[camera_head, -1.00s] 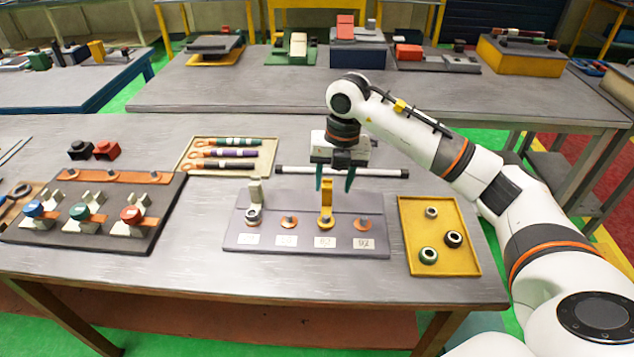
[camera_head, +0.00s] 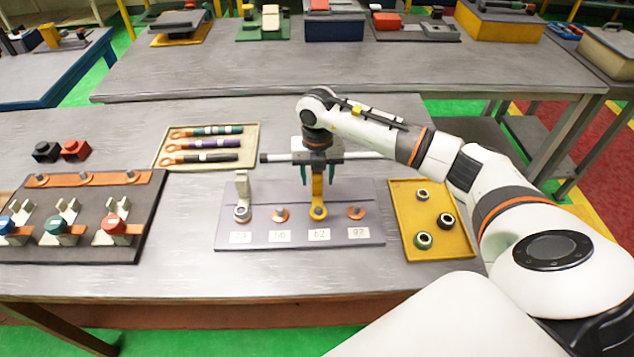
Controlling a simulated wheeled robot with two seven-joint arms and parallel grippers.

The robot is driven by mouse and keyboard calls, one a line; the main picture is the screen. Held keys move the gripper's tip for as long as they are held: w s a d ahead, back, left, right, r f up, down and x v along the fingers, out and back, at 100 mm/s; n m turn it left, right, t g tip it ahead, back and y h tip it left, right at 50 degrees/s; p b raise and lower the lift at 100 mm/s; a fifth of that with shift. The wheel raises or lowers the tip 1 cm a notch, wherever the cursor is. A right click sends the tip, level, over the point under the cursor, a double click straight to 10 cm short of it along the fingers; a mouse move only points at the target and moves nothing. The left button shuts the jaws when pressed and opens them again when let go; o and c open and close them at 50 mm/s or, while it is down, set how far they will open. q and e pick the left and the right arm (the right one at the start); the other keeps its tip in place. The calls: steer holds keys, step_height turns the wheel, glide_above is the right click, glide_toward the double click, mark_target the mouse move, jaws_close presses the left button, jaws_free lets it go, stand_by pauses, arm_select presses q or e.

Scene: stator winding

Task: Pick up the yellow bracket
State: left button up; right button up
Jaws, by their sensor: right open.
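The yellow bracket (camera_head: 318,196) stands upright on the grey board (camera_head: 350,232), at its third post from the left. My right gripper (camera_head: 317,178) is over it, pointing down, with its two green fingers apart on either side of the bracket's upper part. I cannot tell whether the fingers touch it. The bracket's top is partly hidden behind the gripper. My left gripper is not in view.
A whitish bracket (camera_head: 241,193) stands at the board's left end. A yellow tray (camera_head: 404,197) with several rings lies to the right. A tray of cables (camera_head: 244,136) lies behind left. A bar (camera_head: 278,157) lies behind the gripper. A dark fixture (camera_head: 92,190) is at left.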

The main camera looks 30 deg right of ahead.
mark_target(317, 182)
steer(key=shift+w+f, duration=0.1)
steer(key=shift+f, duration=1.45)
jaws_close()
steer(key=shift+r, duration=0.1)
